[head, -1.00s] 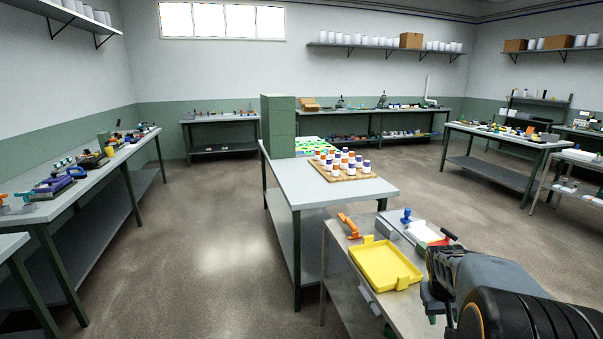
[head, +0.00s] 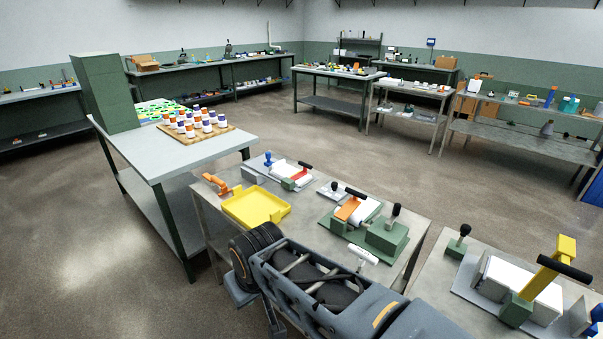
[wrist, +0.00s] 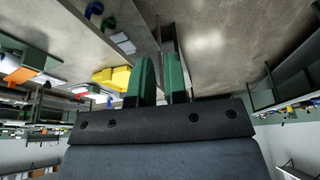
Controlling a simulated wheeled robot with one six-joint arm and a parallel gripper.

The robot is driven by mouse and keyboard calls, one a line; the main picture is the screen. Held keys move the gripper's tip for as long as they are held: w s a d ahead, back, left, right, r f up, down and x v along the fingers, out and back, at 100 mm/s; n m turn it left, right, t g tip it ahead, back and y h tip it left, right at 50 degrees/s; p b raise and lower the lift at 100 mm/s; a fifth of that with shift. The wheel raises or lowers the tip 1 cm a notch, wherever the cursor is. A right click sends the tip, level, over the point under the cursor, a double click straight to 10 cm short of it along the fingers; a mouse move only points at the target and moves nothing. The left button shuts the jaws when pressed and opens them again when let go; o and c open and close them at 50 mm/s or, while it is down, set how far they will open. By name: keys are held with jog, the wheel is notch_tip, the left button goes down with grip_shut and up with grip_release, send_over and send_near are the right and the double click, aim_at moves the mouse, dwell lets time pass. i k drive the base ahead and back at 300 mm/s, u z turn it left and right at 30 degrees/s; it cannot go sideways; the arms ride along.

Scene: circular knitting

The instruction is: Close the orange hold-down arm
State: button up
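The orange hold-down arm (head: 347,209), with a black handle (head: 355,193) at its far end, sits on a green fixture (head: 385,237) beside a white roll (head: 367,210) on the metal bench. It slants across the roll; I cannot tell how far it is raised. An orange piece on a green fixture, probably the same arm, shows at the left of the wrist view (wrist: 22,75). My gripper (wrist: 163,65) has two green fingers in the wrist view, parallel with a gap and nothing between them. In the head view my arm hides the fingers. My gripper is apart from the fixture.
The yellow tray (head: 256,206) and an orange clamp (head: 215,183) are on the bench's left. A red-armed fixture (head: 299,173) stands behind. A yellow-armed fixture (head: 549,269) is on the bench at right. A table with capped bottles (head: 197,125) stands behind left. Open floor lies left.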

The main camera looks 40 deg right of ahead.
aim_at(345, 210)
jog(key=z, duration=0.05)
jog(key=k, duration=0.5)
jog(key=u, duration=0.25)
jog(key=i, duration=2.4)
jog(key=z, duration=2.6)
